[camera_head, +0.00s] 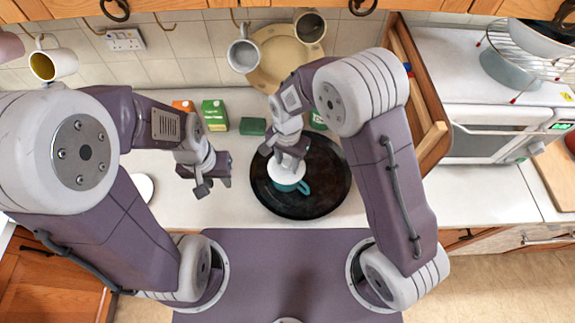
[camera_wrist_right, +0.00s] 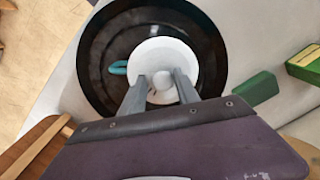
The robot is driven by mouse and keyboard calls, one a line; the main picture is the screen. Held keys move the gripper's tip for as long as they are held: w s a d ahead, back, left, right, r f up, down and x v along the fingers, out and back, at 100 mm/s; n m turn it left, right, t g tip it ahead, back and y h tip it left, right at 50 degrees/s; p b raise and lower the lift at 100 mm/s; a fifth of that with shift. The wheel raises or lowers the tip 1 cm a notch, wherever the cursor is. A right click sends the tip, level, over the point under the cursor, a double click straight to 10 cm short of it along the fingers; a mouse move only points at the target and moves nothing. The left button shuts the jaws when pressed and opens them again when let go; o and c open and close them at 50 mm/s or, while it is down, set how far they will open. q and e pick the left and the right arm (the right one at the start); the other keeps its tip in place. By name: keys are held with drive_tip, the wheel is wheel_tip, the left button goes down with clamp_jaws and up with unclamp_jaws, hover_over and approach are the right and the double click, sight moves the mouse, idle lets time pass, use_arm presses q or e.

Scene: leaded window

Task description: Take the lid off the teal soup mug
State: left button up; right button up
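The teal soup mug (camera_head: 290,187) stands on a round black tray (camera_head: 330,190), its handle pointing right in the head view. A white lid (camera_head: 285,176) with a round knob (camera_wrist_right: 162,79) sits on it. In the right wrist view the lid (camera_wrist_right: 178,58) covers the mug's top and only the teal handle (camera_wrist_right: 118,68) shows. My right gripper (camera_wrist_right: 161,90) is directly above the lid, its two fingers on either side of the knob with visible gaps. My left gripper (camera_head: 213,187) is open and empty over the counter, left of the tray.
A green box (camera_head: 214,115) and a dark green block (camera_head: 253,126) stand behind the tray. Mugs hang on hooks at the back wall, including a grey one (camera_head: 243,55). A wooden rack (camera_head: 425,110) and a microwave (camera_head: 495,135) are on the right.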

sight(288, 162)
drive_tip(key=shift+w+a+f, duration=0.2)
drive_tip(key=shift+w+f, duration=0.05)
drive_tip(key=shift+c, duration=0.7)
drive_tip(key=c, duration=0.5)
drive_tip(key=shift+s+d, duration=0.1)
drive_tip(key=shift+s, duration=0.05)
clamp_jaws()
drive_tip(key=shift+r, duration=0.25)
drive_tip(key=r, duration=0.2)
drive_tip(key=r+b, duration=0.1)
drive_tip(key=r, duration=0.1)
drive_tip(key=shift+d, duration=0.2)
drive_tip(key=s+d+r+b, duration=0.1)
drive_tip(key=d+r+b, duration=0.1)
drive_tip(key=d+r, duration=0.4)
drive_tip(key=d, duration=0.5)
drive_tip(key=shift+s+r, duration=0.25)
drive_tip(key=shift+r, duration=0.05)
